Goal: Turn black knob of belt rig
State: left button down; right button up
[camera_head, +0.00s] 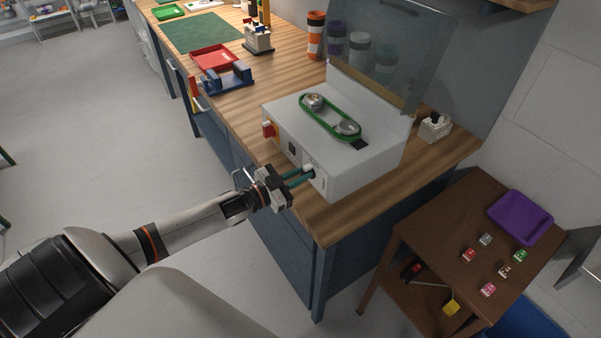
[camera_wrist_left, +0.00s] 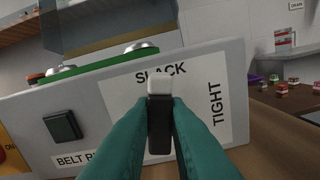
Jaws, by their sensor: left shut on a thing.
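The belt rig (camera_head: 345,150) is a white box on the wooden bench, with a green belt (camera_head: 329,119) around two metal pulleys on top. Its front panel carries a label with SLACK and TIGHT in the left wrist view (camera_wrist_left: 185,80). The black knob (camera_wrist_left: 159,125) has a white tip pointing up toward SLACK. My left gripper (camera_head: 306,174) reaches the panel from the left, its teal fingers shut on the knob. The fingers hide the knob's sides and part of the label. My right gripper is not seen.
A dark square button (camera_wrist_left: 62,126) and a red switch (camera_head: 268,129) sit on the rig's front. A clear raised cover (camera_head: 395,50) stands behind the belt. A red tray (camera_head: 214,58) and a blue fixture (camera_head: 228,79) lie farther along the bench. A brown side table (camera_head: 425,228) stands at right.

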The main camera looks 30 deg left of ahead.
pick_arm(q)
jog(key=shift+a+n, duration=0.15)
jog(key=shift+n, duration=1.35)
jog(key=c, duration=1.4)
grip_release()
jog(key=b+v, duration=0.1)
jog(key=v, duration=1.1)
